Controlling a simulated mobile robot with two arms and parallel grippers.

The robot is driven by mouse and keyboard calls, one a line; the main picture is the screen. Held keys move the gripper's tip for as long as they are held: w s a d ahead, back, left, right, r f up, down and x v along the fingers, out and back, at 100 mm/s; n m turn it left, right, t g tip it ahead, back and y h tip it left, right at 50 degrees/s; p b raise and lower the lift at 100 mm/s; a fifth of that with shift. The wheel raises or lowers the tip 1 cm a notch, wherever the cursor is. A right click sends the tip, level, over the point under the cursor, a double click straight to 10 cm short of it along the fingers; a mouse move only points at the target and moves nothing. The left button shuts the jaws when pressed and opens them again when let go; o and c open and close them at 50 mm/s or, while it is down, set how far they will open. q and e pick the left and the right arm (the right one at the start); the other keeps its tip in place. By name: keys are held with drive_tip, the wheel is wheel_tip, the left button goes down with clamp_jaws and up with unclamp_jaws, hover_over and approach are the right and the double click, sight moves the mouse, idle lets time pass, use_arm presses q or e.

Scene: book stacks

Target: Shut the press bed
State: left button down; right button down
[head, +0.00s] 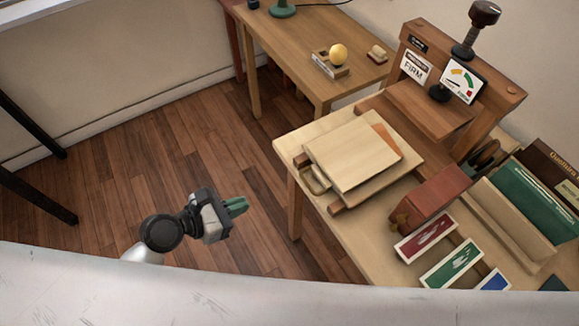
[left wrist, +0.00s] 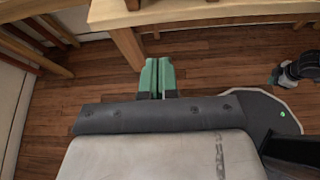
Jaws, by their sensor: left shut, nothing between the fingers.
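The wooden book press (head: 470,65) stands on the table at the right of the head view. Its bed (head: 405,178) sticks out from under the raised platen (head: 425,112) toward the front left. A pale board with a brown-edged sheet (head: 352,152) lies on the bed. A handle (head: 315,182) is at the bed's front end. My left gripper (head: 238,206) is shut and empty, over the floor left of the table, apart from the bed. Its green fingers (left wrist: 158,78) are together in the left wrist view. What seems my right gripper (left wrist: 275,76) shows small at the right there.
The table edge (left wrist: 200,15) crosses the top of the left wrist view, with a table leg (head: 294,205) below it. A red-brown block (head: 430,197), colour cards (head: 425,238) and books (head: 535,205) crowd the tabletop. Open floor (head: 130,165) lies at left.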

use_arm(q)
drive_tip(key=d+r+x, duration=0.1)
drive_tip(key=r+x, duration=0.1)
drive_tip(key=x, duration=1.1)
drive_tip(key=shift+w+r, duration=0.25)
drive_tip(key=shift+r, duration=0.15)
drive_tip(key=shift+d, duration=0.1)
drive_tip(key=w+d+p, duration=0.1)
drive_tip(key=w+d, duration=0.1)
drive_tip(key=w+d+p, duration=0.1)
drive_tip(key=d, duration=0.2)
drive_tip(key=w+d, duration=0.2)
drive_tip(key=shift+w+d+p, duration=0.35)
drive_tip(key=shift+d+p, duration=0.05)
